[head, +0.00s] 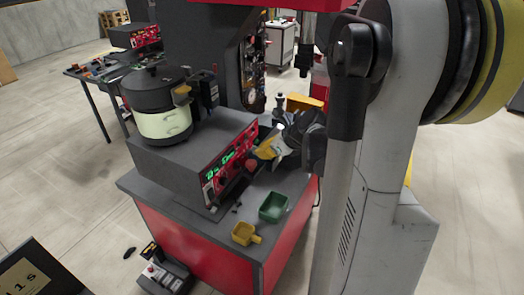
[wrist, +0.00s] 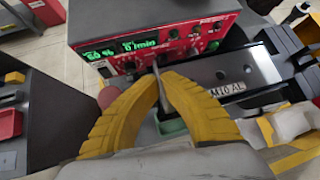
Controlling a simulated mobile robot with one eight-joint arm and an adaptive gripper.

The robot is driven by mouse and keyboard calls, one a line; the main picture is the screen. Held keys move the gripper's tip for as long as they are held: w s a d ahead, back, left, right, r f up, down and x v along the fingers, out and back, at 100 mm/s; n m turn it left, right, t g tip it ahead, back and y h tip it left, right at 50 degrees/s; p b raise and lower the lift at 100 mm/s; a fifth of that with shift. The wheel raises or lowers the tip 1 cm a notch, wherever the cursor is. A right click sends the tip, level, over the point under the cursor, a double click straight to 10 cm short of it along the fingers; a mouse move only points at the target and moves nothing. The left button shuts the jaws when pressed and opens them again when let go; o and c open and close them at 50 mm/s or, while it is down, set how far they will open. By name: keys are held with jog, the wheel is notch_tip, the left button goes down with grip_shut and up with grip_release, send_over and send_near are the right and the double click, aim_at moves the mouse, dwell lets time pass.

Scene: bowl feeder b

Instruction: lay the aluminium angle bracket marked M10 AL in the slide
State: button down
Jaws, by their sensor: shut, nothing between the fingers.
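My gripper (head: 268,149) is over the front right of the red bench, low beside the control panel. In the wrist view its yellow fingers (wrist: 160,82) meet at the tips, shut and empty; a thin grey rod shows at the tips. Right of the fingers, a white label reading M10 AL (wrist: 229,89) lies on or beside a long pale metal surface (wrist: 240,68) in a dark frame. The right finger partly covers the label. I cannot tell whether this surface is the bracket or the slide. In the head view my gripper and arm hide this area.
The feeder unit's red panel (wrist: 150,45) with green digits stands just beyond the fingers. A black pot (head: 157,92) sits on that unit.

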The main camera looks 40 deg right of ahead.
jog(key=shift+f+b, duration=0.3)
jog(key=shift+f, duration=0.1)
jog(key=c, duration=1.5)
grip_release()
jog(key=shift+c, duration=0.2)
jog(key=v, duration=1.2)
